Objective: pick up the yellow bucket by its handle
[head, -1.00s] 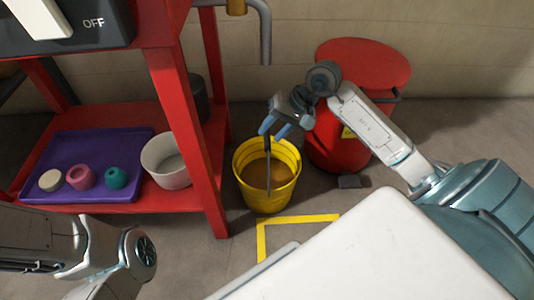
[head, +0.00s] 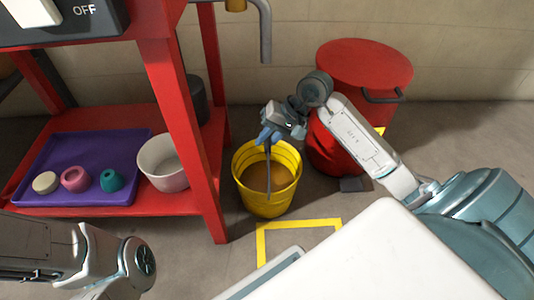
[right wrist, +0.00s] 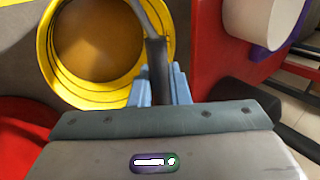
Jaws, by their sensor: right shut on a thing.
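The yellow bucket (head: 267,206) stands on the floor beside the red shelf unit, with brown contents inside. Its handle (head: 268,168) stands up and has a dark grip. My right gripper (head: 268,138) is above the bucket, shut on the handle. In the right wrist view the blue fingers (right wrist: 158,88) are on both sides of the dark handle grip (right wrist: 156,55), and the bucket's yellow rim (right wrist: 50,60) shows behind. My left arm shows at the lower left of the head view, but its gripper is out of view.
A red lidded bin (head: 340,145) stands close to the right of the bucket. A red shelf post (head: 187,130) is close on the left. The shelf holds a white bowl (head: 163,165) and a purple tray (head: 95,150). Yellow tape (head: 300,223) marks the floor in front.

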